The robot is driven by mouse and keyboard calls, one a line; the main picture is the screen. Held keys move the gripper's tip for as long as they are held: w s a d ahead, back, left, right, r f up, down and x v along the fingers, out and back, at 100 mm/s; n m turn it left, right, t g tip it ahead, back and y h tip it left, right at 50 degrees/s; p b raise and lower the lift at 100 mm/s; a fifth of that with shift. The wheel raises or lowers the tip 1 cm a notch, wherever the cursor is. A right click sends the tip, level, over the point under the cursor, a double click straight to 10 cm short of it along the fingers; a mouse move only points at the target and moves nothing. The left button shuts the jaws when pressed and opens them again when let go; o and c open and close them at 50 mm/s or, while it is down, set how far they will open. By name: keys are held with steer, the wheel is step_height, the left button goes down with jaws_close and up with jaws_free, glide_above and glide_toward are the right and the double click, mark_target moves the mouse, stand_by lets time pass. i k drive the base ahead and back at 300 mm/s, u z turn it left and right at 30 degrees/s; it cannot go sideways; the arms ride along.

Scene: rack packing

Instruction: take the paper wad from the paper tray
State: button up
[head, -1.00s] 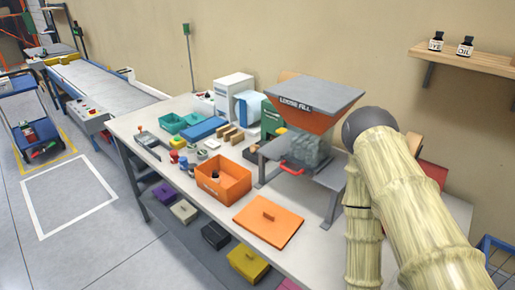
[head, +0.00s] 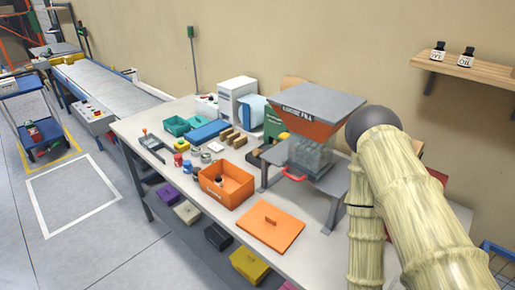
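I cannot make out a paper wad or a paper tray for certain in the head view; they may be hidden or too small to tell. My arm, with a pale bamboo-like cover, fills the right side and hides part of the bench's right end. My gripper does not show. The loose fill dispenser (head: 313,117), an orange hopper with a grey lid, stands on the bench left of my arm. A clear bin (head: 311,155) with a red handle sits under it.
The bench (head: 190,187) holds an open orange box (head: 237,191) with a dark bottle inside, an orange lid (head: 270,227), teal trays (head: 176,126) and several small items. Coloured boxes lie below. A wall shelf (head: 470,68) holds two bottles. Floor at left is clear beside a blue cart (head: 37,122).

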mark_target(256, 151)
steer(key=u, duration=1.7)
steer(key=i, duration=0.65)
steer(key=z, duration=0.75)
